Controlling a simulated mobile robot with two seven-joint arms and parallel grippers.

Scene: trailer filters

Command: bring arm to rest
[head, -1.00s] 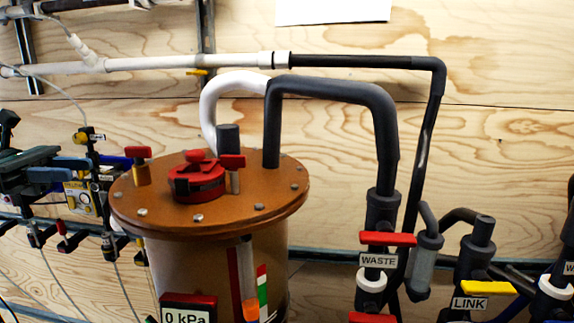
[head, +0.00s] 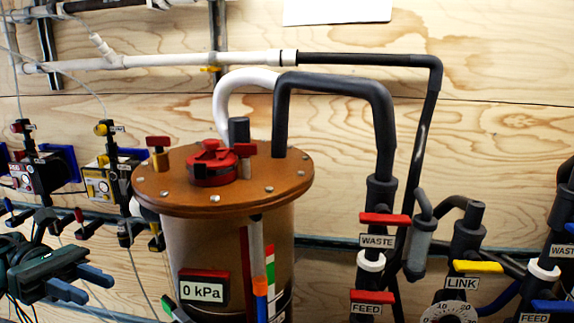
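My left gripper (head: 98,288) is at the lower left, in front of the wall of valves. Its two blue-grey fingers point right with a gap between them, and nothing shows in it. It is left of the filter tank and apart from it. The filter tank (head: 205,245) has a round brown lid (head: 165,202) with a red cap (head: 212,165). My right gripper is out of view.
Grey and white pipes rise from the lid. Red WASTE (head: 386,219) and FEED (head: 372,296) handles and a yellow LINK handle (head: 477,267) are at the right. A 0 kPa display (head: 201,291) is on the tank. Small valves (head: 100,180) and thin tubes crowd the left.

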